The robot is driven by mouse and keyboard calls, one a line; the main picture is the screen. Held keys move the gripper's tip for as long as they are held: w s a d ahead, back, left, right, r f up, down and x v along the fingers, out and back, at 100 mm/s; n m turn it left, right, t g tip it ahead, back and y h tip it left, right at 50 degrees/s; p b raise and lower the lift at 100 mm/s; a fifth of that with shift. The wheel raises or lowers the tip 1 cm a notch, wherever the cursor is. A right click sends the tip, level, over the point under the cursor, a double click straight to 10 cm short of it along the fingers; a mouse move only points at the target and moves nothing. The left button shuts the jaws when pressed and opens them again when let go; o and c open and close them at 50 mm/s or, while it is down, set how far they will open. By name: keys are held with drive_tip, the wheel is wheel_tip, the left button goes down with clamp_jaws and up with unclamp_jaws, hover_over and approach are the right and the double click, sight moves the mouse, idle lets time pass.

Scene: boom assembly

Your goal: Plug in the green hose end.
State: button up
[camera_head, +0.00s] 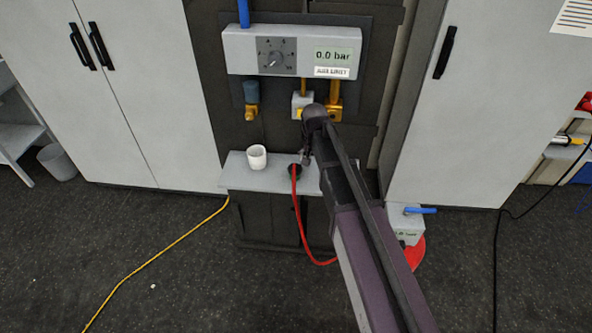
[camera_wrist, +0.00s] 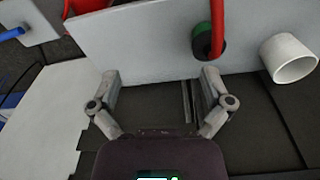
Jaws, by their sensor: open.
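The green hose end (camera_wrist: 201,41) sits on the grey shelf (camera_wrist: 140,45) in the wrist view, with the red hose (camera_wrist: 217,28) running from it. In the head view it is a small dark piece (camera_head: 295,171) on the shelf (camera_head: 235,178), partly beside my gripper. My gripper (camera_wrist: 160,78) is open and empty, its right finger close to the hose end in the picture; contact cannot be told. In the head view my gripper (camera_head: 306,157) is small and partly hidden by my arm. Above is the air unit (camera_head: 240,50) reading 0.0 bar, with brass fittings (camera_head: 335,100) below.
A box with a blue lever (camera_head: 408,222) stands on the floor at right. A yellow cable (camera_head: 160,256) crosses the floor. Cabinets flank the unit.

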approach(295, 168)
drive_tip(key=shift+w+a+r+m, duration=0.15)
drive_tip(key=shift+a+r+m, duration=0.15)
drive_tip(key=shift+a+r, duration=0.1)
drive_tip(key=shift+d, duration=0.1)
drive_tip(key=f+b, duration=0.2)
drive_tip(key=f, duration=0.1)
drive_tip(key=f+b, duration=0.2)
drive_tip(key=b, duration=0.1)
drive_tip(key=w+f+b, duration=0.1)
drive_tip(key=f+b, duration=0.2)
drive_tip(key=shift+d+f, duration=0.15)
drive_tip(key=shift+f, duration=0.15)
idle(0.5)
drive_tip(key=shift+w+d+f+b, duration=0.1)
drive_tip(key=shift+w+f+b, duration=0.05)
drive_tip(key=shift+f+b, duration=1.15)
drive_tip(key=shift+w+d+f+b, duration=0.1)
drive_tip(key=shift+w+f+b, duration=0.1)
drive_tip(key=shift+f+b, duration=1.1)
drive_tip(key=shift+r, duration=0.1)
drive_tip(key=c, duration=0.9)
